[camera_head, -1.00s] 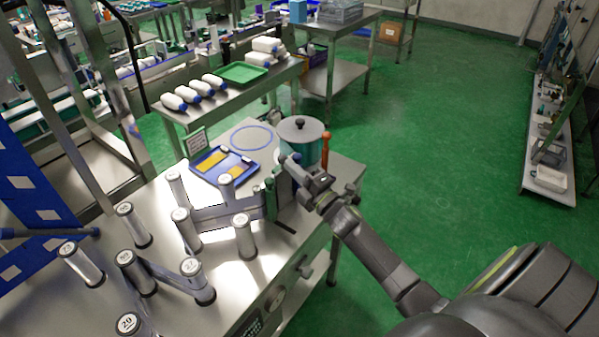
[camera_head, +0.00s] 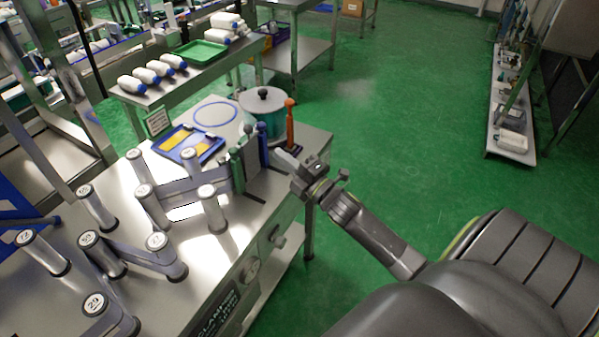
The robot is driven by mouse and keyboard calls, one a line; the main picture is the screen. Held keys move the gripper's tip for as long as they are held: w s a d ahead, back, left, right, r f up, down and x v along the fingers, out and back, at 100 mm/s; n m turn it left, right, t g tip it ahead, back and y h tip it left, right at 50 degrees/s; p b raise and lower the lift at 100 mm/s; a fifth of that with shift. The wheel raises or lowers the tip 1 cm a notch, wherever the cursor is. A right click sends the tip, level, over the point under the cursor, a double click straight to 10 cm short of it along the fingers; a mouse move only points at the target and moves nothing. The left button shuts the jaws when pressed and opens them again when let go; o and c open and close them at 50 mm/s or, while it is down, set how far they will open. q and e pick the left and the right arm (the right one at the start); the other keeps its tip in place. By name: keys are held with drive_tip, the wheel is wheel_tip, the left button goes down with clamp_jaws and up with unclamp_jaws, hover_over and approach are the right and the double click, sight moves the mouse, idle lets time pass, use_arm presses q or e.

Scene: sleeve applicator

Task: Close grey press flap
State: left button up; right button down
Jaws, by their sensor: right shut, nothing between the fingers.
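An upright grey plate (camera_head: 252,158), which looks like the press flap, stands at the right end of the grey roller arms on the steel table (camera_head: 225,262). It is beside a green upright part (camera_head: 237,170). How far the flap is open or closed I cannot tell. My right gripper (camera_head: 284,158) is shut and empty, just right of the plate near the table's right edge. A small gap seems to show between them. My left gripper is not in view.
A steel lidded pot (camera_head: 263,110) and an orange-topped upright handle (camera_head: 290,128) stand just behind my right gripper. A blue tray (camera_head: 212,152) lies behind the arms. Several steel rollers (camera_head: 211,208) fill the table's left. The green floor (camera_head: 410,130) at right is clear.

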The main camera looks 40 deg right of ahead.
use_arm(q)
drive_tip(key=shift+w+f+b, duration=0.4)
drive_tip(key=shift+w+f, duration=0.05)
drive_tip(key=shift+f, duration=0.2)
use_arm(e)
drive_tip(key=shift+r+v, duration=0.15)
drive_tip(key=shift+v, duration=1.1)
drive_tip(key=shift+r+v, duration=0.15)
drive_tip(key=shift+v, duration=1.15)
